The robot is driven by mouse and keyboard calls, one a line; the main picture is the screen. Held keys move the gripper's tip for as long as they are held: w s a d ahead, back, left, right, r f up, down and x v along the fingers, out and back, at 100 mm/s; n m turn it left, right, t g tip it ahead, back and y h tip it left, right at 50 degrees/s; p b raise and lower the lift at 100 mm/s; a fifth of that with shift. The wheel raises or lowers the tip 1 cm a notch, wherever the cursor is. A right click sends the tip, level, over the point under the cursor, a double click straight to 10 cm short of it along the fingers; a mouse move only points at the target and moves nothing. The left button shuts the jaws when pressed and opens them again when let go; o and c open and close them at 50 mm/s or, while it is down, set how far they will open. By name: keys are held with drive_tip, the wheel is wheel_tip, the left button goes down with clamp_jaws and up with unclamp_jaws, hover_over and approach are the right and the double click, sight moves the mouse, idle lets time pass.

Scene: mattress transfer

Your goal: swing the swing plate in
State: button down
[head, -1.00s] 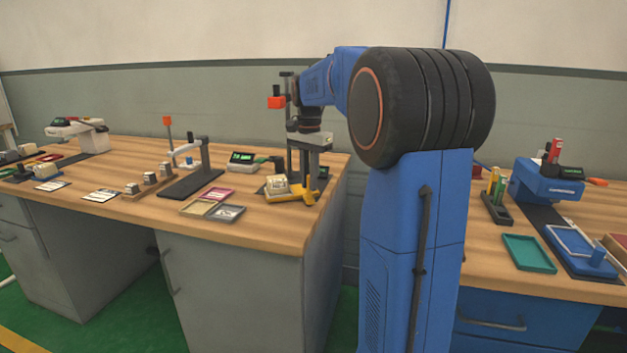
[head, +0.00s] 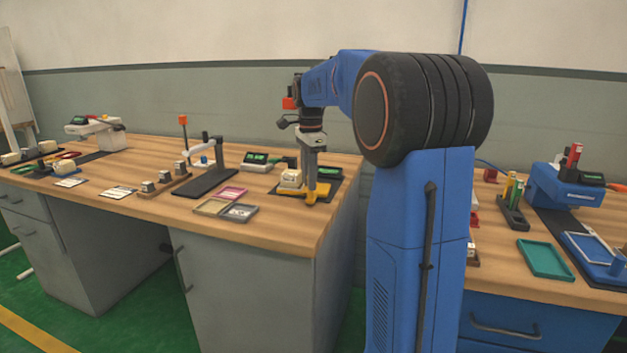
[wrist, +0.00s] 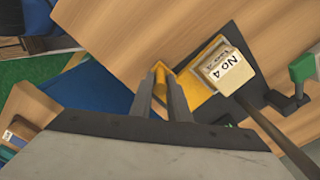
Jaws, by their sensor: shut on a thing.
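The swing plate is the yellow plate (head: 290,190) near the right end of the left wooden bench. A cream block marked "No 4" (wrist: 228,70) sits on it, and the block also shows in the head view (head: 290,178). In the wrist view the plate's yellow surface (wrist: 201,88) lies beside the block. My gripper (head: 310,198) points down at the plate's near side. In the wrist view my gripper's fingers (wrist: 160,82) are shut on a yellow upright part of the plate. Its lower end is hidden between the fingers.
A dark mat (head: 330,186) lies beside and behind the plate. A box with a green display (head: 255,160) stands left of it. A dark post crosses the wrist view's lower right (wrist: 270,130). The bench's right edge is close.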

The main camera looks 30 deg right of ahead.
drive_tip(key=shift+w+a+m, duration=0.1)
drive_tip(key=shift+w+m, duration=0.2)
drive_tip(key=shift+m, duration=0.1)
drive_tip(key=shift+w, duration=0.1)
idle(0.4)
drive_tip(key=c, duration=1.7)
unclamp_jaws()
wheel_tip(320, 180, up, 18)
drive_tip(key=shift+f, duration=0.25)
